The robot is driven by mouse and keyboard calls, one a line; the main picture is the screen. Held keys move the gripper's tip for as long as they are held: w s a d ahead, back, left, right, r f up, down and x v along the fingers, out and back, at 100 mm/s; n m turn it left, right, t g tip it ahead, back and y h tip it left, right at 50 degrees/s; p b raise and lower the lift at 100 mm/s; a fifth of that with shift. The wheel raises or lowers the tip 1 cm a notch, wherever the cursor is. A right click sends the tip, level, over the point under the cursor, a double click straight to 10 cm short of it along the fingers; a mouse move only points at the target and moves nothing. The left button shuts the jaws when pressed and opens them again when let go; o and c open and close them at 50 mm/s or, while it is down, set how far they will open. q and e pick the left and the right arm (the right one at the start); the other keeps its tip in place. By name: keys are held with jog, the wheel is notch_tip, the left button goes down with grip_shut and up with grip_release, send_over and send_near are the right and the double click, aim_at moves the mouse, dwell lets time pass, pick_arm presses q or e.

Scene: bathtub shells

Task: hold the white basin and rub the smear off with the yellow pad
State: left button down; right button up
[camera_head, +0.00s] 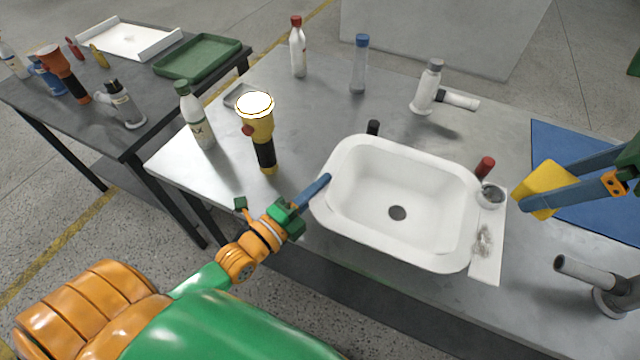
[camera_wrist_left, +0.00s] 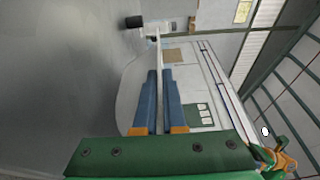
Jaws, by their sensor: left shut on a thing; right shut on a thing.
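The white basin (camera_head: 360,235) stands on the grey table, with a dark drain in its floor. A grey-brown smear (camera_head: 483,241) marks the flat white strip at its right side. My left gripper (camera_head: 321,184) is shut on the basin's left rim. In the left wrist view the rim (camera_wrist_left: 159,58) runs between its blue fingers (camera_wrist_left: 159,100). My right gripper (camera_head: 548,188) is shut on the yellow pad (camera_head: 543,186). It holds the pad up and to the right of the smear, apart from the basin.
A yellow-and-black flashlight (camera_head: 264,145) and a white bottle (camera_head: 196,117) stand left of the basin. A red-capped thing (camera_head: 485,167) stands close behind its right end. A blue mat (camera_head: 575,150) lies at right. A grey pipe fitting (camera_head: 590,272) is at the right front.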

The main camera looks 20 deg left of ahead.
dwell(0.7)
pick_arm(q)
jog(key=c, duration=0.9)
grip_release()
grip_shut()
dwell(0.4)
